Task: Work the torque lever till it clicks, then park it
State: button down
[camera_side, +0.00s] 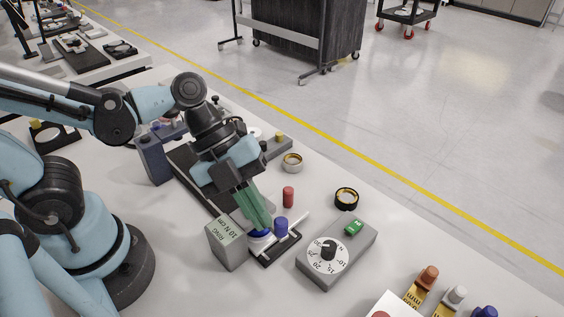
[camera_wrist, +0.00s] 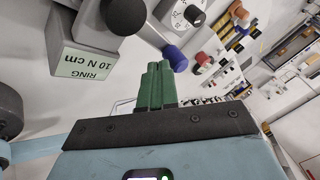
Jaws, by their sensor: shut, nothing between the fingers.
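My gripper (camera_side: 266,227) points down with its green fingers together and nothing between them. They also show shut in the wrist view (camera_wrist: 159,68). The fingertips are right over a low fixture with a blue ring (camera_side: 259,236) on a dark base, beside a grey block labelled "RING 10 N cm" (camera_side: 226,242). A blue upright knob (camera_side: 281,228) stands just right of the fingers, with a pale rod (camera_side: 299,221) by it that appears to be the lever. I cannot tell whether the fingers touch the knob or ring. The knob also shows in the wrist view (camera_wrist: 175,58).
A red cylinder (camera_side: 288,196) and a black ring (camera_side: 346,198) are behind. A grey-blue block (camera_side: 154,160) stands left.

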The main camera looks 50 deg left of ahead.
jog(key=shift+w+d+n+t, duration=0.2)
jog(key=shift+n+t, duration=0.2)
jog(key=shift+n, duration=0.3)
jog(key=n, duration=0.1)
jog(key=w+n+t, duration=0.1)
jog(key=n+t+y, duration=0.1)
jog(key=shift+w+d, duration=0.2)
jog(key=shift+d, duration=0.05)
jog(key=w+n+t+y, duration=0.1)
jog(key=n+y, duration=0.1)
jog(key=n, duration=0.2)
jog(key=w+a+n+t+y, duration=0.1)
jog(key=w+n+y, duration=0.1)
jog(key=n, duration=0.2)
jog(key=w+a+n+t+y, duration=0.1)
jog(key=w+n+y, duration=0.1)
jog(key=n, duration=0.2)
jog(key=shift+w+a+n+t+y, duration=0.1)
jog(key=shift+w+n+t+y, duration=0.05)
jog(key=shift+n+t+y, duration=0.2)
dwell(0.7)
